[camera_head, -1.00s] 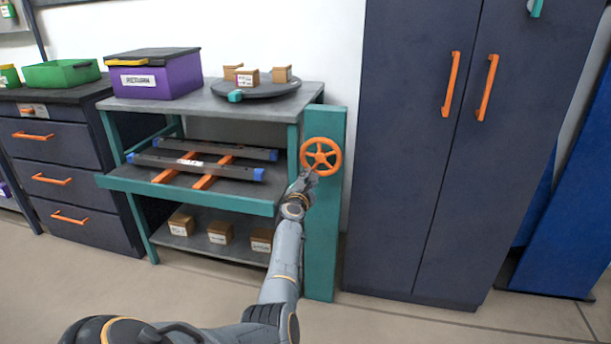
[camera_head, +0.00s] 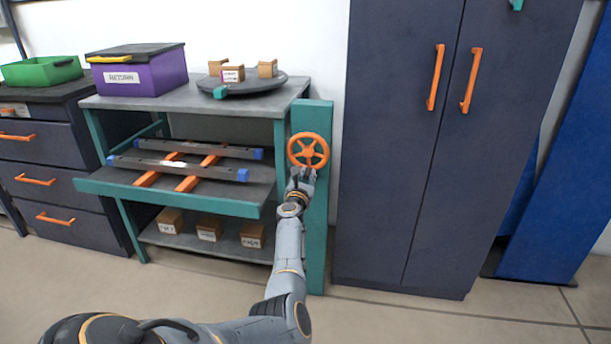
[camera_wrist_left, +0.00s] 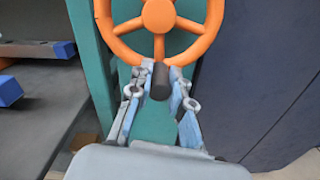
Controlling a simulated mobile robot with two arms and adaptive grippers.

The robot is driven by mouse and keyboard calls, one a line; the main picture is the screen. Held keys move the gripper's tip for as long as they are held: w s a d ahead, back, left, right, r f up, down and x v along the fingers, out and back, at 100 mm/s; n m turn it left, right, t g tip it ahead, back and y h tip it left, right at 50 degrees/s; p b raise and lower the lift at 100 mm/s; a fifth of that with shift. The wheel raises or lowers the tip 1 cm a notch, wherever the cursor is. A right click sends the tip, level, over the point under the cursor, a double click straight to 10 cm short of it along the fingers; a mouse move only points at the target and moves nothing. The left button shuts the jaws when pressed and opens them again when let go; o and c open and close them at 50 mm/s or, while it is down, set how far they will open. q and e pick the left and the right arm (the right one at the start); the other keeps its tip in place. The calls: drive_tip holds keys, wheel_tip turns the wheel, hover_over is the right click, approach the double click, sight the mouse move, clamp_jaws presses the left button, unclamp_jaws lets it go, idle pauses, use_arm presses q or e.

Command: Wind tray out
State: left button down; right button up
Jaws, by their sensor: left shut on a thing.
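The orange hand wheel (camera_head: 308,151) is mounted on a teal post at the right of the workbench. My left gripper (camera_head: 302,174) is at the bottom of its rim. In the left wrist view, its fingers (camera_wrist_left: 160,92) are shut on the wheel's dark crank knob (camera_wrist_left: 160,82), below the orange rim (camera_wrist_left: 158,45). The tray (camera_head: 165,192) is the teal-fronted middle shelf, standing out in front of the bench posts. It bears a frame of dark bars with blue ends (camera_head: 175,168) and orange cross pieces. My right gripper is not in view.
The bench top holds a purple return box (camera_head: 140,75) and a dark turntable (camera_head: 245,88) with small cartons. More cartons (camera_head: 210,231) stand on the bottom shelf. A tall dark cabinet (camera_head: 400,190) is close right of the wheel. The floor in front is clear.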

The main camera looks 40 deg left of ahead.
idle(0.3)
use_arm(q)
drive_tip(key=c, duration=1.2)
unclamp_jaws()
drive_tip(key=shift+d, duration=0.1)
drive_tip(key=v, duration=1.2)
